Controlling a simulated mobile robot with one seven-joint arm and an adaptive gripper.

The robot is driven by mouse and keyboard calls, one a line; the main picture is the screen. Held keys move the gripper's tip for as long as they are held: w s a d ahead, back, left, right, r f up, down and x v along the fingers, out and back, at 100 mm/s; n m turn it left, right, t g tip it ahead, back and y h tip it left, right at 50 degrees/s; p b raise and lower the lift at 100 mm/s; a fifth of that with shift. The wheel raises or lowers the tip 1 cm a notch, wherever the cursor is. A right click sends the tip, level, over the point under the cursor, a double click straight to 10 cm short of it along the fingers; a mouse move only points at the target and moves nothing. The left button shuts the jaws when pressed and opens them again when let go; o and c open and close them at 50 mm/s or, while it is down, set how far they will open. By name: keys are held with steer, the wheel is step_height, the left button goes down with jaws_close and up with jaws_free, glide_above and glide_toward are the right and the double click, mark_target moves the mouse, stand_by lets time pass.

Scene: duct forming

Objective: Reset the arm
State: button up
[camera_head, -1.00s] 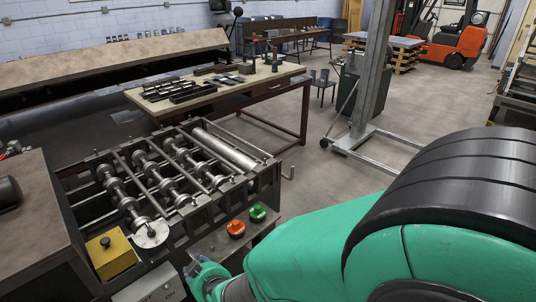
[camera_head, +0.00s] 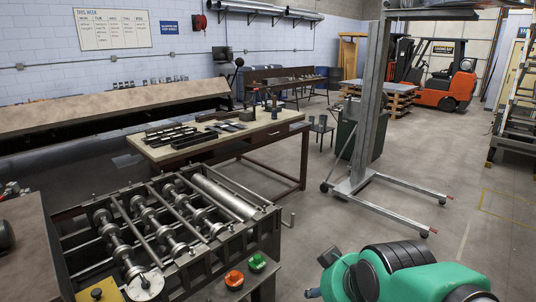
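My arm, green with black joint covers, shows at the bottom right of the head view. Its folded links sit low, right of the roll-forming machine (camera_head: 165,228). My gripper is not clearly visible; only a small grey-blue part shows at the arm's left edge, too small to read. The machine has a green button (camera_head: 258,262) and an orange-red button (camera_head: 234,279) on its near right corner, and the arm is apart from both.
A work table (camera_head: 225,140) with dark metal parts stands behind the machine. A grey lift mast (camera_head: 368,100) on wheeled legs stands right of centre. An orange forklift (camera_head: 450,85) is at the back.

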steer(key=s+d+r+m+g+h, duration=0.1)
steer(key=s+d+r, duration=0.2)
steer(key=s+d, duration=0.5)
steer(key=s, duration=0.2)
steer(key=shift+s+d+r+m+h, duration=0.15)
steer(key=shift+s+d+m+h, duration=0.15)
steer(key=shift+s+d+m, duration=0.1)
stand_by(1.5)
